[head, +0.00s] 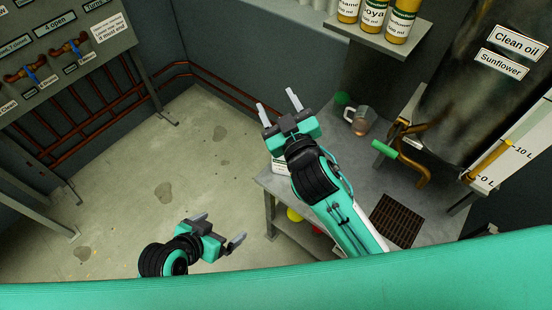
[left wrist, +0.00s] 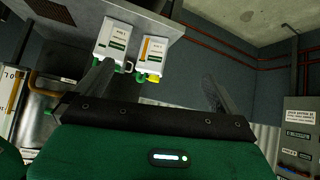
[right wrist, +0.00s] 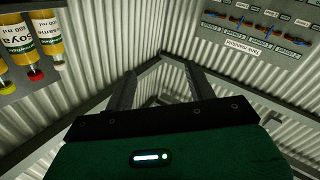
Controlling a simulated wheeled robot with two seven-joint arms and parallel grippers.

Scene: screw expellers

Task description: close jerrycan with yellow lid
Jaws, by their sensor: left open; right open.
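In the left wrist view two white jerrycans, the left one (left wrist: 117,42) and the right one (left wrist: 151,54), stand side by side at the grey table. The right one has an orange-yellow stripe; green and yellow parts (left wrist: 154,78) show at its lower end, and I cannot tell if the yellow is a lid. In the head view a white labelled piece (head: 281,166) shows beside my right gripper (head: 279,101), mostly hidden by it. My right gripper is open and empty above the table. My left gripper (head: 222,230) is open and empty over the floor, left of the table.
The grey table (head: 345,165) bears a metal jug (head: 361,120), a green round thing (head: 342,98) and a drain grate (head: 397,221). A yellow thing (head: 294,215) shows low under it. A tank (head: 470,90) with a green-handled tap (head: 384,149) stands right. The floor (head: 150,165) is clear.

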